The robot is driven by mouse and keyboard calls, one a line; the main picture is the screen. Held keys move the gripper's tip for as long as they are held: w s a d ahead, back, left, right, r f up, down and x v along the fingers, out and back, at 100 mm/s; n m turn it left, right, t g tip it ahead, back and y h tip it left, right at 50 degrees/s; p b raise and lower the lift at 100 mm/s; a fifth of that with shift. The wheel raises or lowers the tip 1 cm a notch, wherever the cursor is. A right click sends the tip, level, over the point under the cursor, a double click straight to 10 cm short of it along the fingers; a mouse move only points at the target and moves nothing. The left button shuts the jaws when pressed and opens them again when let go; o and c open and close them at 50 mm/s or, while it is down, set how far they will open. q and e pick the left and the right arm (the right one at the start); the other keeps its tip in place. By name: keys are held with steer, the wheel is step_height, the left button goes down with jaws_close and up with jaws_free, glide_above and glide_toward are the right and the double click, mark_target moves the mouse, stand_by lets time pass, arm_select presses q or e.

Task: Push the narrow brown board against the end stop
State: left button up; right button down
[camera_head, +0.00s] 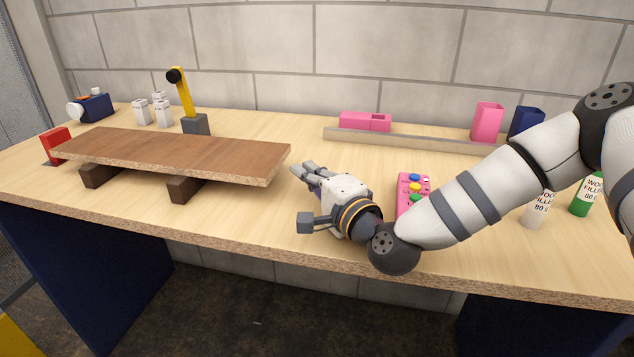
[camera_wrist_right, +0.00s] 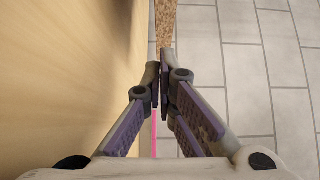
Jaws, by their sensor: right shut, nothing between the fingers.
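The narrow brown board (camera_head: 170,150) lies flat on two dark wooden blocks (camera_head: 185,188) on the table. Its left end is close to the red end stop (camera_head: 54,142); I cannot tell whether they touch. My right gripper (camera_head: 303,171) is shut and empty just off the board's right end, fingers pointing toward it. In the right wrist view my shut fingertips (camera_wrist_right: 160,75) are in front of the board's speckled end (camera_wrist_right: 166,25); contact is not clear. My left gripper is not in view.
A pink button box (camera_head: 413,190) lies right of my gripper. A ledge (camera_head: 410,140) with pink and blue holders runs along the wall. The table's front edge is close.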

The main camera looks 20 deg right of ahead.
mark_target(267, 164)
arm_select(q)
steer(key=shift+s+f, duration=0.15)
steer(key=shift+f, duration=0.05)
arm_select(e)
steer(key=shift+w+a, duration=0.15)
steer(key=shift+w, duration=0.55)
steer(key=shift+w+a, duration=0.1)
steer(key=shift+w, duration=0.55)
steer(key=w+a, duration=0.1)
steer(key=w+a+b, duration=0.1)
steer(key=a, duration=0.1)
steer(key=w+a, duration=0.1)
steer(key=shift+a+f, duration=0.2)
steer(key=shift+a, duration=0.1)
steer(key=shift+w+a+r, duration=0.1)
steer(key=shift+w+a, duration=0.1)
steer(key=shift+a, duration=0.15)
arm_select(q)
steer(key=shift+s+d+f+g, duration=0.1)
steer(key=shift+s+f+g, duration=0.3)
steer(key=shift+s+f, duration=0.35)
arm_select(e)
steer(key=shift+r, duration=0.15)
steer(key=shift+s, duration=0.1)
